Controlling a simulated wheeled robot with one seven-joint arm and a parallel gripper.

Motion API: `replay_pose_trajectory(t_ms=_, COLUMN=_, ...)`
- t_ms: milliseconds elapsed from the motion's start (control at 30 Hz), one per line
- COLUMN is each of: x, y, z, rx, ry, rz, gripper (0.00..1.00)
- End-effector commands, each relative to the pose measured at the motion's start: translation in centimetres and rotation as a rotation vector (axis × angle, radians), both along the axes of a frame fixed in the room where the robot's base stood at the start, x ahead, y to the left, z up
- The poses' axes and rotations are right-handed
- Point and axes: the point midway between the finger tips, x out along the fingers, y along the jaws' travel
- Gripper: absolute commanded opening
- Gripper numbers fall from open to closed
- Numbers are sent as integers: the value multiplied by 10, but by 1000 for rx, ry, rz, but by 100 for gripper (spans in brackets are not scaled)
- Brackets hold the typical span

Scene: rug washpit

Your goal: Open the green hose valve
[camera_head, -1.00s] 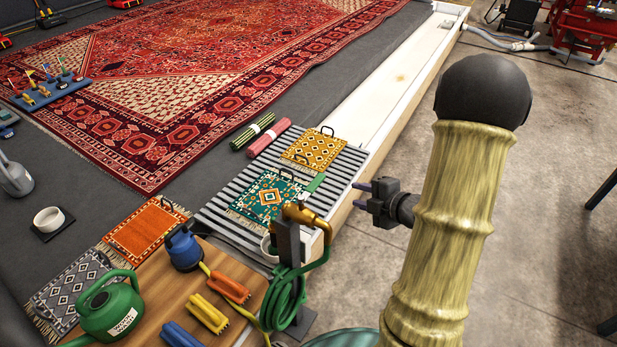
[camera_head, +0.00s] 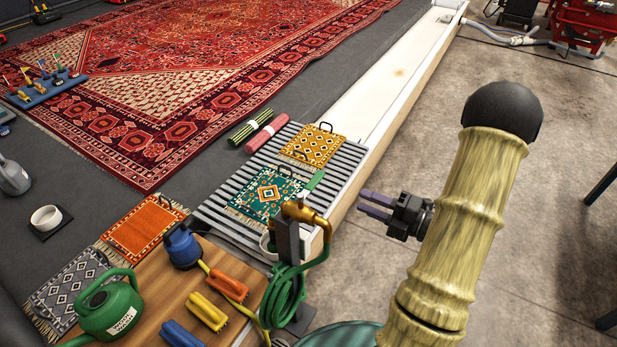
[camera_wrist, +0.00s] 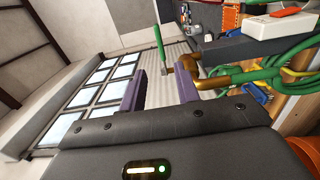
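The green hose valve is a brass tap (camera_head: 305,213) on a dark post, with a green lever (camera_head: 315,181) on its top. A coiled green hose (camera_head: 284,296) hangs below it. My gripper (camera_head: 364,201) is open and empty, with its purple fingers pointing left toward the tap, to its right and apart from it. In the wrist view, the green lever (camera_wrist: 160,47) stands beyond and between the gripper's fingers (camera_wrist: 159,76). The brass pipe (camera_wrist: 228,79) runs behind the right finger there. No contact with the lever shows.
A slatted grate (camera_head: 225,193) with small rugs lies behind the tap. The concrete floor (camera_head: 420,130) at right is open.

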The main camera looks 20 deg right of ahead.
Motion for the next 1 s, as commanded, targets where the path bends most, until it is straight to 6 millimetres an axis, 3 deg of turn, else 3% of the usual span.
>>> replay_pose_trajectory(t_ms=800, x=98, y=100, z=0, rx=0, ry=0, rz=3, gripper=32)
replay_pose_trajectory(t_ms=1000, x=113, y=113, z=0, rx=0, ry=1, rz=-2, gripper=32)
